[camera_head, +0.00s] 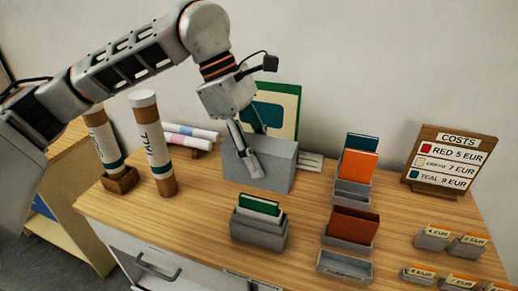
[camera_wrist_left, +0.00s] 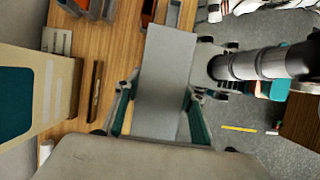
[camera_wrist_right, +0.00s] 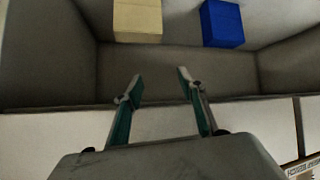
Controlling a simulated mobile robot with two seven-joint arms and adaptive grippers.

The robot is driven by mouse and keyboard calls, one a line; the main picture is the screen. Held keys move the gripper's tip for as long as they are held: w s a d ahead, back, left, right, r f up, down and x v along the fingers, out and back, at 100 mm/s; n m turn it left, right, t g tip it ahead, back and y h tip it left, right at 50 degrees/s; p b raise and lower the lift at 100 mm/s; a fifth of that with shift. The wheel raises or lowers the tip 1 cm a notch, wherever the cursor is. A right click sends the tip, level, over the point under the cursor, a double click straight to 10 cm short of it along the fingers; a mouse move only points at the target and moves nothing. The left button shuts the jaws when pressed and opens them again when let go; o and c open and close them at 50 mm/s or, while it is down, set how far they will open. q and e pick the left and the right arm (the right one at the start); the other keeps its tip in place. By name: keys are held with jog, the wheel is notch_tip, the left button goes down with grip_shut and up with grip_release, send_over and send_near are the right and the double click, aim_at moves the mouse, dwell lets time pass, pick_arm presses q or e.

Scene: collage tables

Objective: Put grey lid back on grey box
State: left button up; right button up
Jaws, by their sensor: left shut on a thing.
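A plain grey box-like piece (camera_head: 275,170) is at the back middle of the wooden table, in front of a framed picture. My left gripper (camera_head: 247,152) reaches down onto it and is shut on it, one finger along its front face. In the left wrist view the grey piece (camera_wrist_left: 165,75) lies long and flat between the two fingers. I cannot tell whether it is the lid, the box or both together, nor whether it touches the table. My right gripper (camera_wrist_right: 157,85) is open and empty above the near wall of a grey-walled compartment; it is not in the head view.
The compartment holds a cream block (camera_wrist_right: 137,18) and a blue block (camera_wrist_right: 221,23). A card holder (camera_head: 258,231) stands in front of the grey piece, more holders (camera_head: 345,264) to the right. Tall tubes (camera_head: 155,150) stand left, a price sign (camera_head: 450,160) right.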

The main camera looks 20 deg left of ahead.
pick_arm(q)
notch_tip(320, 180, down, 3)
jog(key=shift+f+b, duration=0.1)
jog(key=shift+b, duration=0.95)
jog(key=shift+f, duration=0.3)
jog(key=shift+f+b, duration=0.45)
jog(key=shift+b, duration=0.1)
jog(key=shift+f, duration=0.1)
pick_arm(e)
jog(key=shift+w+a+f+y, duration=0.2)
jog(key=shift+a+f, duration=0.1)
jog(key=shift+f, duration=0.25)
jog(key=shift+w+a+f+y, duration=0.1)
jog(key=shift+w+a+f, duration=0.15)
jog(key=shift+f, duration=0.25)
jog(key=shift+r, duration=0.25)
pick_arm(q)
jog(key=shift+f, duration=0.2)
pick_arm(e)
jog(key=shift+f, duration=0.1)
